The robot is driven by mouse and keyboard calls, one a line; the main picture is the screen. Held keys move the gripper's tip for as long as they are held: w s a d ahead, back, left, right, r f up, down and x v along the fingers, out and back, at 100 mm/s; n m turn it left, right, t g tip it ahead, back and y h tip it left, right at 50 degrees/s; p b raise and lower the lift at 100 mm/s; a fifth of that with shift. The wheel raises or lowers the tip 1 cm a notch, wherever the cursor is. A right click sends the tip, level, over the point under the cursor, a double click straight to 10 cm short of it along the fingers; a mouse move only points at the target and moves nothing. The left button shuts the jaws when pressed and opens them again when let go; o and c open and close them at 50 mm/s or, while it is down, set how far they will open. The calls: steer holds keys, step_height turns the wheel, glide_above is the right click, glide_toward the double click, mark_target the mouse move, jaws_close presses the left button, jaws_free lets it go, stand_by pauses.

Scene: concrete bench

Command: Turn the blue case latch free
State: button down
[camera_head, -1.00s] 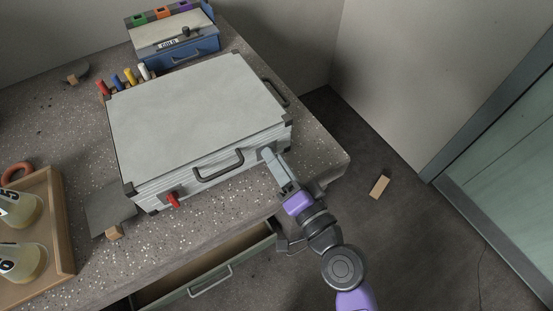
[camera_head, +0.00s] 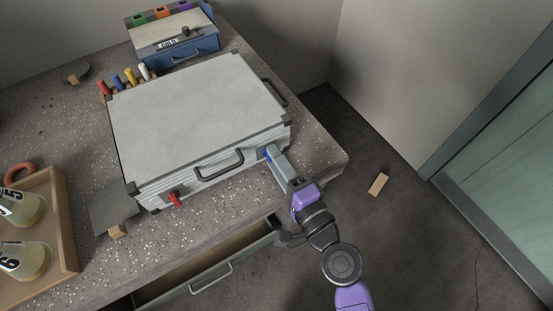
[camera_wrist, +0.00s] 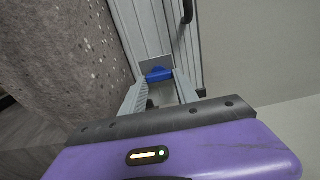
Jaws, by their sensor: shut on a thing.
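The grey case (camera_head: 200,110) lies closed on the speckled bench, its dark handle (camera_head: 219,166) on the front side. The blue latch (camera_head: 267,153) is at the right end of that front side. In the wrist view the blue latch (camera_wrist: 159,75) sits between my fingertips, in front of a grey plate on the case wall. My gripper (camera_head: 271,155) is shut on the blue latch; the fingers partly hide it, so its exact angle is hard to tell. A red latch (camera_head: 173,198) hangs slanted at the left end of the front side.
An open drawer (camera_head: 205,268) juts out below the bench, close to my arm. A wooden tray with flasks (camera_head: 62,225) stands at the left. A blue box (camera_head: 185,50) and several coloured pegs (camera_head: 130,76) are behind the case.

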stand_by(0.3)
steer(key=c, duration=0.9)
jaws_free()
steer(key=shift+f, duration=0.1)
